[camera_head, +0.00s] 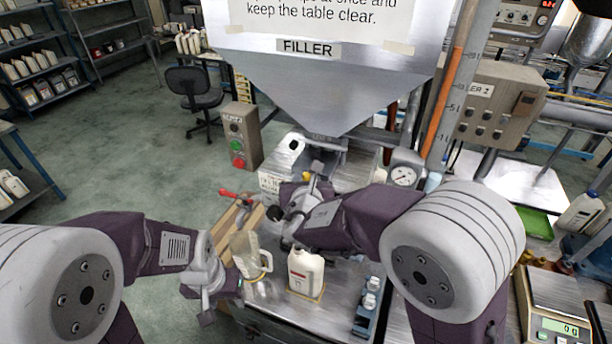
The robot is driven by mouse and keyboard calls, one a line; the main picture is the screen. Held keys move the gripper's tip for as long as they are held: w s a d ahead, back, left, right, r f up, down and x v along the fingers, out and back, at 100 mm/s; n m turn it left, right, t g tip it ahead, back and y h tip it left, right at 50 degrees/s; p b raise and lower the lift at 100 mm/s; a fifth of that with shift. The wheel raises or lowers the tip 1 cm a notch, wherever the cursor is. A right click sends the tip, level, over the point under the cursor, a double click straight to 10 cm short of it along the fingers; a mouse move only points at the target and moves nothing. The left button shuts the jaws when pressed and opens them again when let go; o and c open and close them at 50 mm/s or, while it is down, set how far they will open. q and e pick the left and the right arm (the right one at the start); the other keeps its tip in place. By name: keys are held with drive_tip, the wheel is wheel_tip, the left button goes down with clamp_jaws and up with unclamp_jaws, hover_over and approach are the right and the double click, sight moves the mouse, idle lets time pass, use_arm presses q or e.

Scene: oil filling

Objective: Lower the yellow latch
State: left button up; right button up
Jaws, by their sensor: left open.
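I cannot make out a yellow latch for certain in the head view. The bottle stands on a tan or yellow base. My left gripper (213,287) is open, just left of the jug; I cannot tell whether it touches it. My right gripper (298,198) is below the filler hopper (330,85), near its outlet. Its fingers are too small and overlapped to tell their state.
A red lever (230,195) sits by a wooden rack on the bench's left. A button box (240,135) stands behind it. A gauge (404,176) and a blue rack of small bottles (370,293) are to the right. A scale (558,305) stands at far right.

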drive_tip(key=shift+w+f, duration=0.15)
drive_tip(key=shift+w, duration=0.2)
drive_tip(key=shift+d, duration=0.1)
drive_tip(key=shift+s, duration=0.1)
drive_tip(key=shift+c, duration=0.3)
clamp_jaws()
idle(0.8)
